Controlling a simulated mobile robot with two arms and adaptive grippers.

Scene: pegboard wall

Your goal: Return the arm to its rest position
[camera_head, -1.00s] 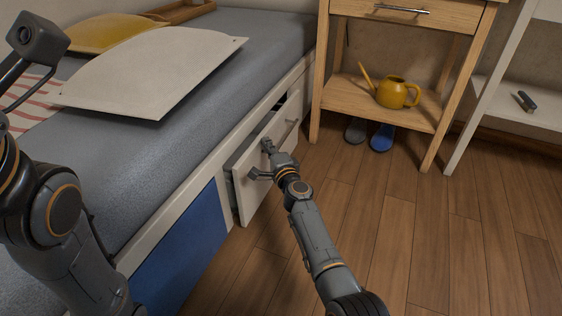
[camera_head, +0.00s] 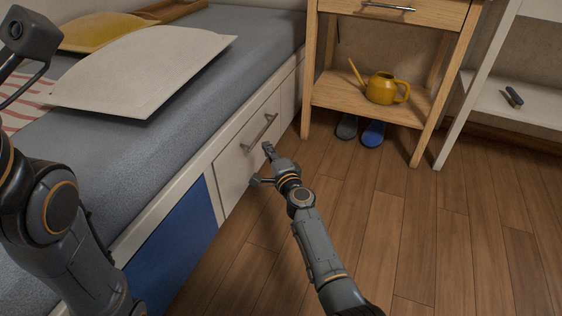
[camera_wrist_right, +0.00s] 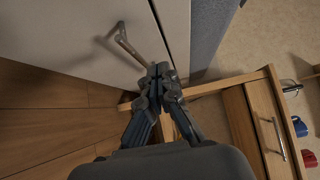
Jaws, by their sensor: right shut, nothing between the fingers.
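My right gripper (camera_head: 267,147) is in front of the white drawer (camera_head: 235,170) under the bed, just below its bar handle (camera_head: 260,132). In the right wrist view the gripper's fingers (camera_wrist_right: 161,72) are together with nothing between them. The drawer front looks flush with the bed frame. My left arm (camera_head: 50,215) is folded at the left edge of the head view, and its fingers are not visible.
A wooden side table (camera_head: 330,100) with a yellow watering can (camera_head: 383,88) on its shelf stands beyond the bed. Blue and grey slippers (camera_head: 372,134) lie under it. A white shelf (camera_head: 482,100) is at the right. The wooden floor (camera_head: 460,240) is clear.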

